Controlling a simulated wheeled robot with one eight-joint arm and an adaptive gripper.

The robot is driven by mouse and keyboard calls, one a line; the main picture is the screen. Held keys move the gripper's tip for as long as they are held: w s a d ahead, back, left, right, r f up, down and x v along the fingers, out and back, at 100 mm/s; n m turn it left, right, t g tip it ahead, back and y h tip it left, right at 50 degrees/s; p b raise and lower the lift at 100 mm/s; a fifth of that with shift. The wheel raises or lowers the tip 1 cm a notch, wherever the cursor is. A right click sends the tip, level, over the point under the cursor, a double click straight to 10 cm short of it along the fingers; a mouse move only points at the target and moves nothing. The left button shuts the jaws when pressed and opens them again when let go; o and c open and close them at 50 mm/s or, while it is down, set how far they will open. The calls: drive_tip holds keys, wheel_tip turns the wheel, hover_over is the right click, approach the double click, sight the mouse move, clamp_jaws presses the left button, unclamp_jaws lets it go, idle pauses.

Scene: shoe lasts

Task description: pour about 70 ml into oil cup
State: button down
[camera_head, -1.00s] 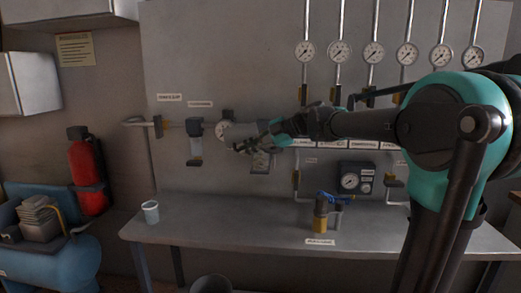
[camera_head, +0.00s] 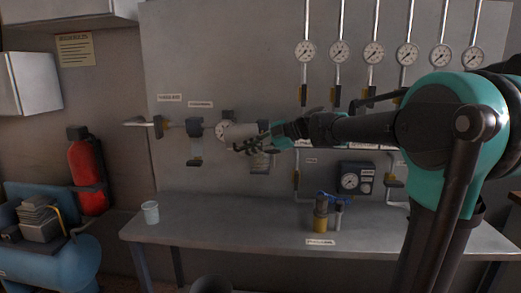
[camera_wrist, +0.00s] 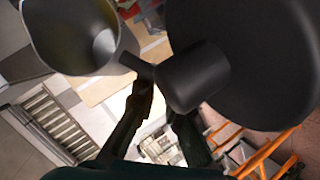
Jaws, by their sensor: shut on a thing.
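My gripper (camera_head: 262,143) is in front of the wall panel, shut on a pale grey vessel (camera_head: 243,132) that lies tilted, pointing left. In the wrist view my fingers (camera_wrist: 165,115) close around a dark grey part. Beside it is an open grey mouth (camera_wrist: 75,35) with a yellowish inside; a large dark round body (camera_wrist: 250,60) fills the upper right. A clear-bowled unit (camera_head: 260,162) hangs on the panel just below my gripper, partly hidden; I cannot tell surely whether it is the oil cup. No liquid stream is visible.
A white cup (camera_head: 150,213) stands at the left end of the bench (camera_head: 260,205). Another bowl unit (camera_head: 195,145) and a gauge (camera_head: 222,130) are on the panel. The bench middle is clear.

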drive_tip(key=shift+r, duration=0.1)
idle(0.6)
drive_tip(key=shift+n+h, duration=0.4)
drive_tip(key=shift+h, duration=1.1)
drive_tip(key=shift+w+d+f+h, duration=0.15)
drive_tip(key=shift+f+h, duration=0.25)
drive_tip(key=shift+h, duration=0.7)
drive_tip(key=shift+r, duration=0.1)
